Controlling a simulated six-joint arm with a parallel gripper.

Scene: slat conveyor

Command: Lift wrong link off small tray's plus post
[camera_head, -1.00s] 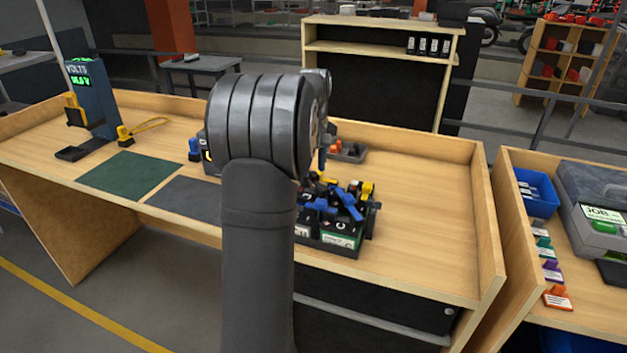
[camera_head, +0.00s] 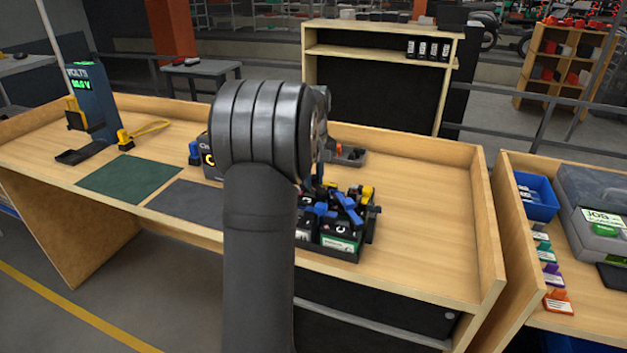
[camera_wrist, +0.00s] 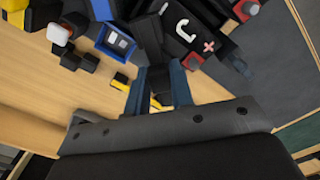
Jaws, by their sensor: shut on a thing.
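In the wrist view my gripper (camera_wrist: 160,88) is shut on a dark piece with yellow parts (camera_wrist: 121,80), taken to be the link; the fingers hide much of it. In the head view my arm hides the gripper and the held link. A black tray (camera_head: 336,253) of batteries with blue links (camera_head: 349,207) stands to the right of my arm. In the wrist view a black battery (camera_wrist: 185,25) with a red plus mark lies beyond the fingers, near a blue block (camera_wrist: 117,42). I cannot tell which post the link came from.
Green (camera_head: 130,177) and grey (camera_head: 192,205) mats lie to the left, near a volt meter stand (camera_head: 88,98). The bench's right side is clear (camera_head: 430,220).

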